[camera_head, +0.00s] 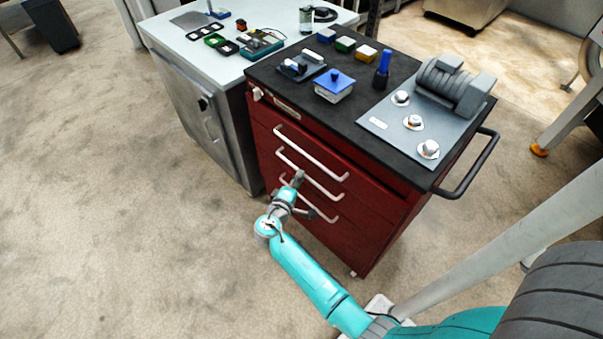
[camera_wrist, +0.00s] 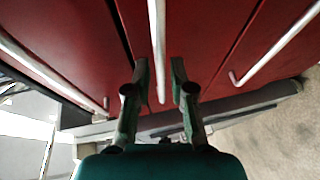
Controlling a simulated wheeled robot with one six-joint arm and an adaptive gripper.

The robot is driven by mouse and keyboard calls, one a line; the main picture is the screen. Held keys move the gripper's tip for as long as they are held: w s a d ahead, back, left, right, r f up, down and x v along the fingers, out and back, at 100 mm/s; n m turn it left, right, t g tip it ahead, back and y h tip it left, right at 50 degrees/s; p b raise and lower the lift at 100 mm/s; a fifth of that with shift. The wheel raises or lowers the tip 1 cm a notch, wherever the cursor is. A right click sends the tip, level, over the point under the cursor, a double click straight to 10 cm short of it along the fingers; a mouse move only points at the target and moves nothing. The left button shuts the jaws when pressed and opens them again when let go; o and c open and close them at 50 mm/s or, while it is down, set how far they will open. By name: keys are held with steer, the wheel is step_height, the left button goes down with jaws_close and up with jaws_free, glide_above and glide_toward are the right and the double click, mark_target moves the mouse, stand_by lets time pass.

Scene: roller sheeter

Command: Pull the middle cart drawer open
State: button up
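The red cart (camera_head: 345,237) has three drawers with pale bar handles, and its drawers look shut. The middle drawer's handle (camera_head: 322,184) runs across the front between the upper handle (camera_head: 310,154) and the lower one. My gripper (camera_head: 299,180) is at the left part of the middle handle and covers some of it and of the lower handle. In the wrist view, the middle handle (camera_wrist: 157,40) lies lined up with the gap between my open fingers (camera_wrist: 159,72), with space on both sides. I cannot tell whether the handle is fully between the fingertips.
The black cart top (camera_head: 330,105) carries small blocks, a blue-lidded box (camera_head: 335,84) and a grey motor plate. A grey cabinet (camera_head: 185,90) stands close on the left. A push bar (camera_head: 470,170) sticks out at right.

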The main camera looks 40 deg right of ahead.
steer(key=shift+x, duration=1.65)
steer(key=shift+s, duration=0.1)
jaws_close()
